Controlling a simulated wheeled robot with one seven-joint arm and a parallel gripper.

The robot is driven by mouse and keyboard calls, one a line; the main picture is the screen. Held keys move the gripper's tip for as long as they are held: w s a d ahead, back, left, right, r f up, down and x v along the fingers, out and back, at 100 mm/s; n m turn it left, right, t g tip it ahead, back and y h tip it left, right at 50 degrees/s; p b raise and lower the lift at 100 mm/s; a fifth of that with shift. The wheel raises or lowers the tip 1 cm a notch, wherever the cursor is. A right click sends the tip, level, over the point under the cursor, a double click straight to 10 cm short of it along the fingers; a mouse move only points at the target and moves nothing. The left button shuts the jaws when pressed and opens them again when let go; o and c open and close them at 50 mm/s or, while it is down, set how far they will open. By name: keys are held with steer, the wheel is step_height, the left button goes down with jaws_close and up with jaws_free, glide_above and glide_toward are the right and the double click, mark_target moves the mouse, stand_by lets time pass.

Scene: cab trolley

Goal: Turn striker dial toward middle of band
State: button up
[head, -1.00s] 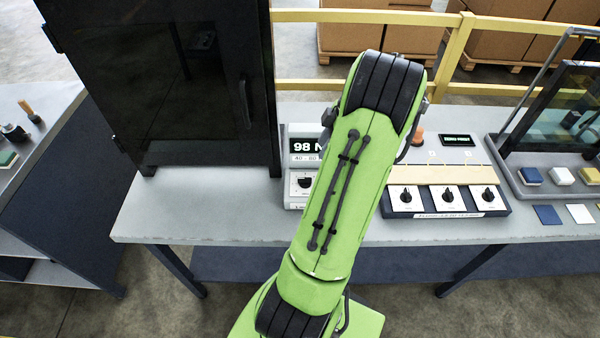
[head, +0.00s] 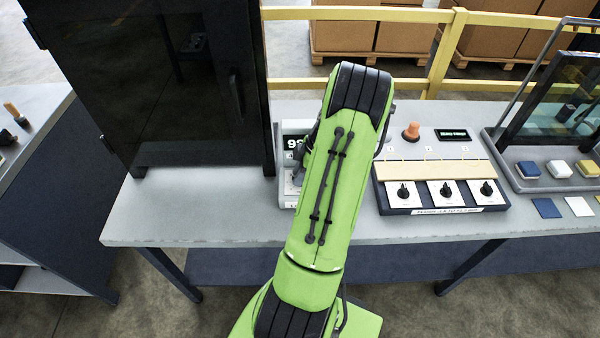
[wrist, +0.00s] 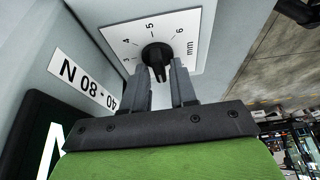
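The striker dial (wrist: 157,55) is a black knob on a white plate (wrist: 190,22) marked with numbers and "mm" in the wrist view. My gripper (wrist: 164,73) is at the dial, its two grey fingers apart with a gap between them. The knob's near end shows in that gap; I cannot tell whether either finger touches it. The dial's unit (head: 287,190) stands on the bench in the head view, mostly hidden behind my arm. Its display (head: 292,143) shows a 9, the rest covered. A label (wrist: 88,78) beside the dial reads "40 - 80 N".
A box with three knobs (head: 440,210) and an orange button (head: 411,131) stand right of my arm. A tall black cabinet (head: 150,80) stands left. Coloured blocks (head: 560,169) and a glass screen sit at far right.

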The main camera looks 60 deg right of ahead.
jaws_close()
